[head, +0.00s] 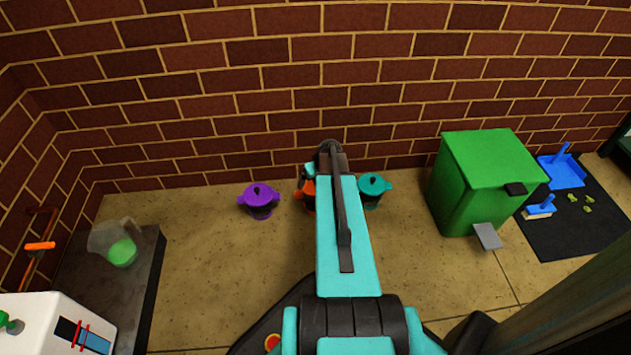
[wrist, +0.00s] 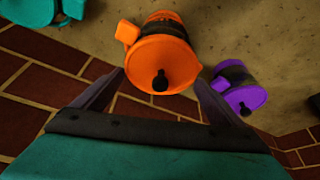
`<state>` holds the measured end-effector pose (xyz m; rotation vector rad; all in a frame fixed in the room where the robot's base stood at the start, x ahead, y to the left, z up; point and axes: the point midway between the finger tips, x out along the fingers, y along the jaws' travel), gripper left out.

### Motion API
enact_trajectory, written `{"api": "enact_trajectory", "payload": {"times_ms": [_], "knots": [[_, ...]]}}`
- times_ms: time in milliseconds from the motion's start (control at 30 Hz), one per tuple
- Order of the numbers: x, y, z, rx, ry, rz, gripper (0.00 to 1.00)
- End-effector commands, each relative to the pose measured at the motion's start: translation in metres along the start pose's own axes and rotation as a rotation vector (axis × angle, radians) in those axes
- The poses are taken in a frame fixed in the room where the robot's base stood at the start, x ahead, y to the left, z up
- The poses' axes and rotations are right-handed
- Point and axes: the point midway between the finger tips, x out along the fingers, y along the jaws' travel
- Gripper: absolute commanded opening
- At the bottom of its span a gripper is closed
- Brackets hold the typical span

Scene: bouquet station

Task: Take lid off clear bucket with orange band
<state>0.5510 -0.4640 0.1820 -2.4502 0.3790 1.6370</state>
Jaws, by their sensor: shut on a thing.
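The bucket with the orange band (wrist: 163,18) is in the top middle of the wrist view, its orange lid (wrist: 165,57) and dark knob facing the camera. The lid sits over the bucket; I cannot tell whether there is a gap below it. My gripper (wrist: 158,80) has one finger at each side of the lid and is shut on it. In the head view only a sliver of the orange lid (head: 309,186) shows; my arm hides most of the bucket and the fingers.
A purple-lidded bucket (head: 260,196) stands left and a teal-lidded one (head: 373,188) right, close by, against the brick wall. A green box (head: 480,185) stands further right, near a black mat (head: 580,225). A jug (head: 118,245) is at left. Floor in front is partly clear.

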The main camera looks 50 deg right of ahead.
Motion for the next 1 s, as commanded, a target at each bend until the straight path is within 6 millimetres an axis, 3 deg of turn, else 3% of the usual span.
{"api": "enact_trajectory", "payload": {"times_ms": [33,700,1000], "knots": [[-0.011,0.000,-0.004,0.000,0.001,0.001,0.70],[-0.063,0.000,0.104,0.003,-0.001,0.000,0.70],[-0.078,0.001,0.134,0.002,0.000,0.001,0.70]]}}
